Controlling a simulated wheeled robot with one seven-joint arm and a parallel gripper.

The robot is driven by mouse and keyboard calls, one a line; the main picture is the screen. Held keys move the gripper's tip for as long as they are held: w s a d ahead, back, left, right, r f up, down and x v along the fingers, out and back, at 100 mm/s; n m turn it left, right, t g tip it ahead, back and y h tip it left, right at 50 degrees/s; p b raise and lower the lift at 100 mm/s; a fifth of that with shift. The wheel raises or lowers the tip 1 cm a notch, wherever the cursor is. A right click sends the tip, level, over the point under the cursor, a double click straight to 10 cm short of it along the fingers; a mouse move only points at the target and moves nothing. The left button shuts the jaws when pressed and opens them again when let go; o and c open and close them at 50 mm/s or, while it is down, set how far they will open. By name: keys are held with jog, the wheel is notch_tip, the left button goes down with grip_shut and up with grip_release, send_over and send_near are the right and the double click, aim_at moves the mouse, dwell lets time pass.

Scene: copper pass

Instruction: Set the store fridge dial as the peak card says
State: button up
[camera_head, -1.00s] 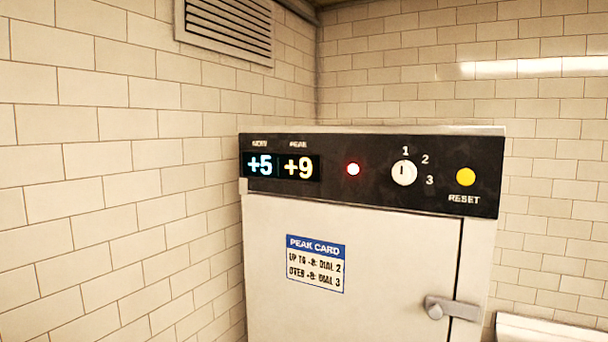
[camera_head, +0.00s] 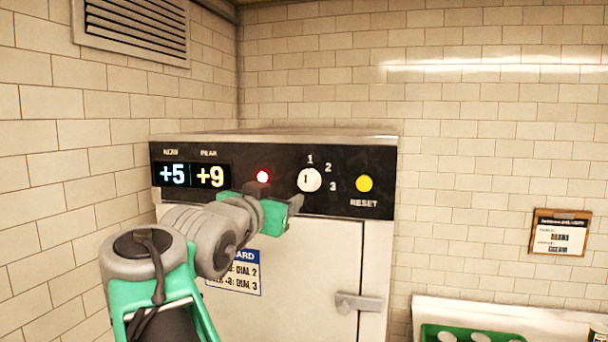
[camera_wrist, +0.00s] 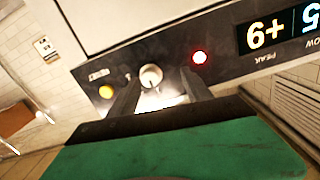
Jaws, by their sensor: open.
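The store fridge (camera_head: 310,250) has a black control panel. Its displays read NOW +5 (camera_head: 172,175) and PEAK +9 (camera_head: 210,175). The white dial (camera_head: 310,180) has marks 1, 2 and 3 around it; its dark line looks near upright, towards 1. The peak card (camera_head: 240,276) on the door is partly hidden by my arm; "dial 2" and "dial 3" lines show. My gripper (camera_head: 295,206) is open, below and left of the dial in the head view. In the wrist view the dial (camera_wrist: 151,76) appears between the fingertips (camera_wrist: 160,90), apart from them.
A red light (camera_head: 262,176) is left of the dial; a yellow reset button (camera_head: 364,184) is right of it. A door handle (camera_head: 358,302) sits lower down. A clipboard notice (camera_head: 560,232) hangs on the right wall, above a green crate (camera_head: 428,332).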

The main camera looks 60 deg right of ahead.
aim_at(305, 181)
jog(key=shift+m+g+h, duration=0.3)
jog(key=shift+m+g, duration=0.2)
jog(key=shift+g, duration=0.1)
jog(key=d+p, duration=0.1)
jog(key=d, duration=0.1)
jog(key=s+d+r+p, duration=0.1)
jog(key=d, duration=0.2)
jog(key=d+r+p, duration=0.1)
jog(key=d, duration=0.1)
jog(key=shift+s+d, duration=0.25)
jog(key=shift+s, duration=0.15)
jog(key=shift+w+d, duration=0.1)
jog(key=shift+d, duration=0.35)
jog(key=shift+f, duration=0.1)
jog(key=shift+c, duration=0.6)
jog(key=shift+a, duration=0.1)
grip_shut()
